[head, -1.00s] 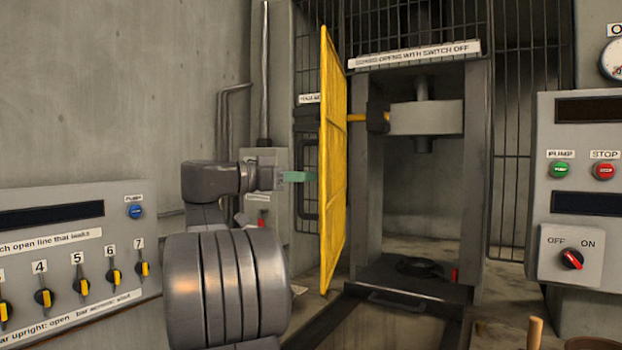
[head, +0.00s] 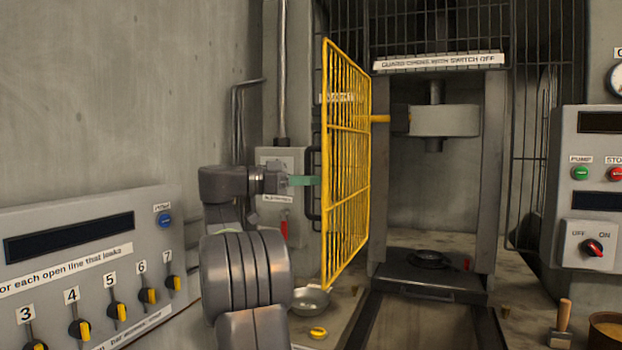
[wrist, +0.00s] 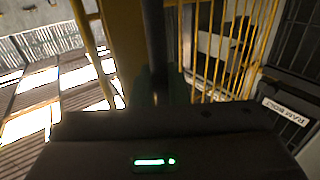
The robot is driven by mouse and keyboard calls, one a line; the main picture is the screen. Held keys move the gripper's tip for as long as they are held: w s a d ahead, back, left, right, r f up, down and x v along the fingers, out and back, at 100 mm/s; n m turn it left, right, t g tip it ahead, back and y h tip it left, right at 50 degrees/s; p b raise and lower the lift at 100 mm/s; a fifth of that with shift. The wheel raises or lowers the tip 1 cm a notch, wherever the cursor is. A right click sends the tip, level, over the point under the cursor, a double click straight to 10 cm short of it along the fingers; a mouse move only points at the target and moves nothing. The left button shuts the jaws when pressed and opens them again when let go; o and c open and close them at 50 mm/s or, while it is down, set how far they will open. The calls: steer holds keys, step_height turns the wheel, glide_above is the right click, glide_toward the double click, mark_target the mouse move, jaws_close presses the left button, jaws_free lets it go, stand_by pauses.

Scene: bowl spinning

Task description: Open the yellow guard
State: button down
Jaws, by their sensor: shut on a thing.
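The yellow guard (head: 347,150) is a barred frame that stands swung out from the left side of the press (head: 440,190), at an angle to its opening. A dark upright handle (head: 313,205) is on its left side. My gripper (head: 305,181), with green fingertips, is at this handle. In the wrist view the dark handle bar (wrist: 154,40) runs down between the fingertips (wrist: 160,85), and my gripper is shut on it. The guard's yellow bars (wrist: 235,50) show close by on the right. The fingers are partly hidden by the gripper body.
A panel with numbered yellow knobs (head: 120,311) stands at the left. A panel with an OFF/ON switch (head: 592,246) is at the right. A metal bowl (head: 311,298) and a yellow ring (head: 318,333) lie below the guard. A wooden-handled tool (head: 562,322) stands front right.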

steer(key=shift+r, duration=0.2)
steer(key=c, duration=1.5)
jaws_free()
steer(key=shift+d, duration=0.1)
steer(key=shift+f, duration=0.1)
steer(key=v, duration=1.4)
steer(key=shift+w+p, duration=0.2)
steer(key=shift+p, duration=0.25)
steer(key=shift+d, duration=0.15)
